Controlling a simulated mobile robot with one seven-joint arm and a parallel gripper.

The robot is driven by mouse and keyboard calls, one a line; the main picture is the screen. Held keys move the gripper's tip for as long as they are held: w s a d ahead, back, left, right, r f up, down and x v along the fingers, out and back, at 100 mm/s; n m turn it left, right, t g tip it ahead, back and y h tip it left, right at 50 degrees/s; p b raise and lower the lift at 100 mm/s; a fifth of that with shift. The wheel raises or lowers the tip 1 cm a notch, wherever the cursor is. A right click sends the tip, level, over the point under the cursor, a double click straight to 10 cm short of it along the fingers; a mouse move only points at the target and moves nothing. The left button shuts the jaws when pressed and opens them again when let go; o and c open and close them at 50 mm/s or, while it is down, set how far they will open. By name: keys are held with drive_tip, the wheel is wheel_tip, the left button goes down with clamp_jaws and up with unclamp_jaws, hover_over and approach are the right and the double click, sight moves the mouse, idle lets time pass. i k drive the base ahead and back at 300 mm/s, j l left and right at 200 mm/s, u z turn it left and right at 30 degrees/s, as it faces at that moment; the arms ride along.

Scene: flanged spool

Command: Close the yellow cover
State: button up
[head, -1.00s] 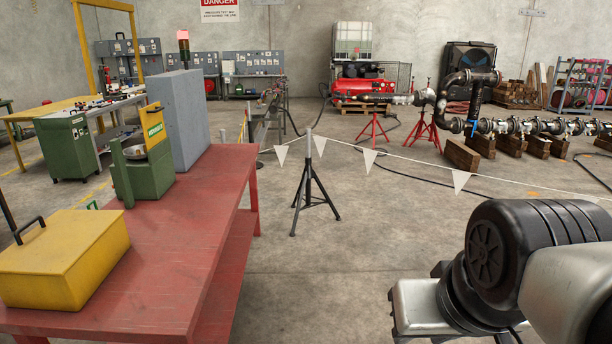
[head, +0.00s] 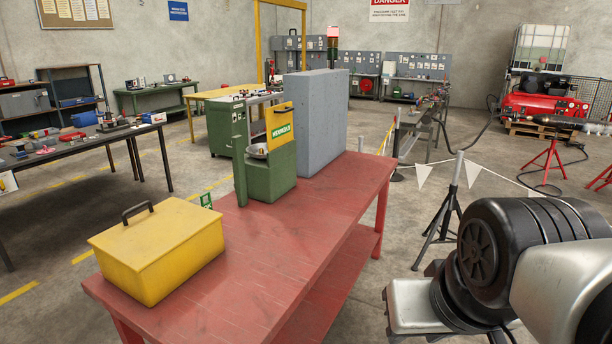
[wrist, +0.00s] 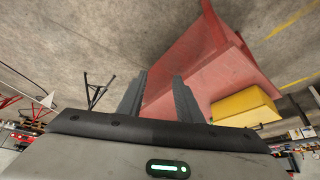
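The yellow cover (head: 281,127) stands raised at the back of a small green machine (head: 270,176) on the red table. It is upright and carries a green and white label. A round metal dish (head: 257,150) sits open on top of the machine in front of it. My gripper (wrist: 160,90) shows in the wrist view with its two dark fingers apart and nothing between them. It is away from the machine, with the red table beyond the fingers. The green machine cannot be made out in the wrist view.
The red table (head: 225,270) also holds a yellow box with a black handle (head: 160,250) at the near left and a grey block (head: 317,120) behind the machine. A black tripod stand (head: 442,215) stands on the floor to the right.

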sight(278, 117)
drive_tip(key=i+l+u, duration=0.6)
drive_tip(key=i+l, duration=0.25)
drive_tip(key=i+l+u, duration=0.1)
drive_tip(key=i+l, duration=0.2)
drive_tip(key=l, duration=0.15)
drive_tip(key=i+l+u, duration=0.1)
drive_tip(key=i+l, duration=0.4)
drive_tip(key=l, duration=0.2)
drive_tip(key=i+l+u, duration=0.1)
drive_tip(key=i+l, duration=0.15)
drive_tip(key=l, duration=0.15)
drive_tip(key=i+l, duration=0.2)
drive_tip(key=l, duration=0.2)
drive_tip(key=u, duration=0.05)
